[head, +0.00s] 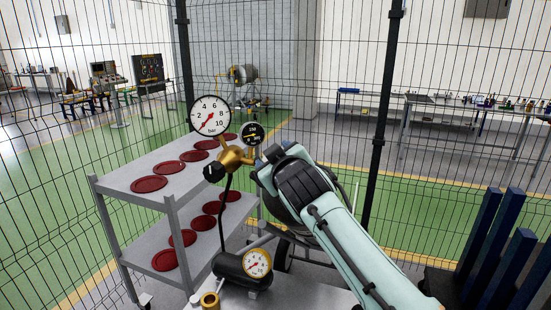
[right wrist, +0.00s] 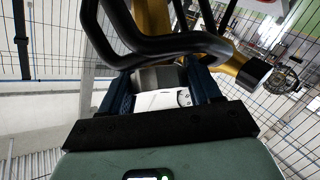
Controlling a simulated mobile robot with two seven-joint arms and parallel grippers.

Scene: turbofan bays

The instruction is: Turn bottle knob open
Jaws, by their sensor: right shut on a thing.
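My right arm comes in from the lower right of the head view, and its gripper (head: 264,165) is beside the brass regulator (head: 233,157). A brass body (right wrist: 152,18) shows behind the rim. In the head view my gripper and arm hide the knob and most of the bottle. My left gripper is not in view.
A large gauge (head: 210,116) and a small dark gauge (head: 252,133) sit on the regulator. A black tank with a gauge (head: 257,263) stands below. A grey shelf cart (head: 172,205) with red discs is at left. Wire fence surrounds the place; blue posts (head: 490,235) stand at right.

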